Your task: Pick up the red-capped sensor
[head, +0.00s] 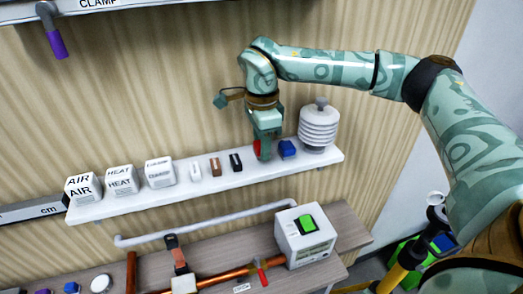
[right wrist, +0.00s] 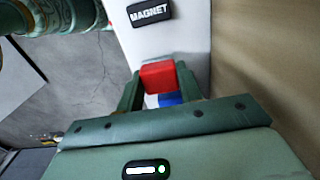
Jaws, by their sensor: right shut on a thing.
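My right gripper (head: 263,152) points down at the wall shelf and is shut on a red block-like thing (head: 257,146), which I take to be the red-capped sensor. In the right wrist view its red top (right wrist: 158,76) sits between the two green fingers (right wrist: 158,88). The lower part of it is hidden by the fingers, and I cannot tell whether it touches the shelf. My left gripper is not in view.
The white shelf (head: 110,206) holds a blue block (head: 287,149) just right of my gripper and a ribbed white housing (head: 319,128) beyond. Black (head: 236,161) and brown (head: 214,167) blocks stand close on the left. A bench with a grey box (head: 305,240) is below.

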